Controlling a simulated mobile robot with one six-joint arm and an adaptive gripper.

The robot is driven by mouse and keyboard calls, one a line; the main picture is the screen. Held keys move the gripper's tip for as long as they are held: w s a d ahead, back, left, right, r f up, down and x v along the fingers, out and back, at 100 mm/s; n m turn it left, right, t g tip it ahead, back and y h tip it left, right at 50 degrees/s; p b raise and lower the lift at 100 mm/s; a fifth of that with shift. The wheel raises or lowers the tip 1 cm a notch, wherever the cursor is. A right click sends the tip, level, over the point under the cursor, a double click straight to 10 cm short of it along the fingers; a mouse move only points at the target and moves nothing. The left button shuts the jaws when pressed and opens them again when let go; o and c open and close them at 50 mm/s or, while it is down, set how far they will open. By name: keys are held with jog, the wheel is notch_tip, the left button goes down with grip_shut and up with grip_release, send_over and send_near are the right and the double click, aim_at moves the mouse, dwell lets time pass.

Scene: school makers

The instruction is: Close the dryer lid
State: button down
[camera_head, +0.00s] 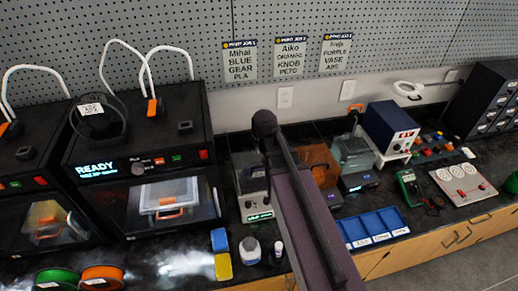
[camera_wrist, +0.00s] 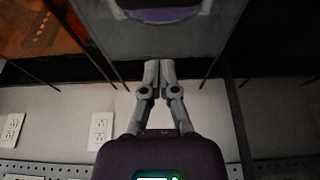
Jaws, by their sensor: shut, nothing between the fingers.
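Several filament dryers stand on the bench in the head view. The left one is a grey box (camera_head: 251,179) with a lit green display, partly hidden by my arm. Beside it is one with an orange translucent cover (camera_head: 320,158), and right of that one with a clear grey cover (camera_head: 352,152). I cannot tell from here which lid stands open. In the wrist view, my gripper (camera_wrist: 158,68) is shut and empty, its fingertips just below the edge of a grey translucent panel (camera_wrist: 150,38) with a purple spool behind it. Contact is unclear. The orange cover (camera_wrist: 38,28) is at upper left.
Two 3D printers (camera_head: 140,150) stand at left. A blue tray (camera_head: 372,228) lies at the front, with a blue box (camera_head: 390,125) behind. Wall outlets (camera_wrist: 101,131) and a pegboard (camera_head: 400,35) are behind the bench. Small bottles (camera_head: 250,251) stand near the front.

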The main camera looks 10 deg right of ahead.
jog(key=shift+p+v, duration=1.75)
jog(key=shift+v, duration=0.4)
jog(key=s+f+g+b, duration=0.3)
jog(key=s+f+b, duration=0.1)
jog(key=s, duration=0.8)
jog(key=shift+f+g, duration=0.3)
jog(key=shift+f, duration=0.4)
